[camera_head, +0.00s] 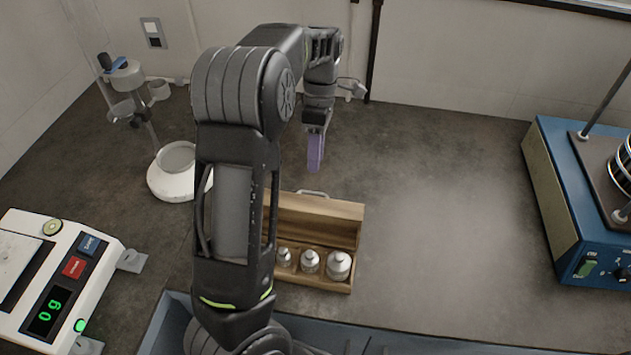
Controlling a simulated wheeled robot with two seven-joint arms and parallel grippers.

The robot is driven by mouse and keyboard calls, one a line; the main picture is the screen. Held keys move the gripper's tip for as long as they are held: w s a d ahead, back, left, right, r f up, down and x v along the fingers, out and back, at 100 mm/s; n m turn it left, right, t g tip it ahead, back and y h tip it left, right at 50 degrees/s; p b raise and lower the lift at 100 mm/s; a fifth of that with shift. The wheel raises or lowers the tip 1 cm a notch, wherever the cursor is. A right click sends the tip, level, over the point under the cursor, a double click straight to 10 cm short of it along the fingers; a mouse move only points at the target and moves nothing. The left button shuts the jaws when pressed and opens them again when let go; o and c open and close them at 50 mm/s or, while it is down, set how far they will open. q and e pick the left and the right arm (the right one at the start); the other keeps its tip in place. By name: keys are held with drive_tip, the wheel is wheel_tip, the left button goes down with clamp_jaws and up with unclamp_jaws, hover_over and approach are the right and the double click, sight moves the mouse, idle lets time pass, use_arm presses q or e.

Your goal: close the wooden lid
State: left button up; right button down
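The wooden box (347,286) sits on the table near its front edge, with several metal weights in it, of which three show clearly. Its wooden lid (318,208) stands raised along the back of the box, so the box is open. My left arm crosses the view and hides the left part of the box and lid. My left gripper (315,165) has purple fingers that point down, above and behind the lid. It seems apart from the lid. Its fingers overlap from this side, so their gap does not show. My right gripper is out of view.
A white scale (60,285) reading 0 g stands at the left. A blue sieve shaker (560,205) stands at the right. The table between box and shaker is clear.

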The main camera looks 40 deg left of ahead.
use_arm(q)
drive_tip(key=b+x, duration=0.3)
drive_tip(key=x, duration=0.4)
drive_tip(key=shift+f, duration=0.35)
drive_tip(key=shift+s+d, duration=0.1)
clamp_jaws()
idle(1.2)
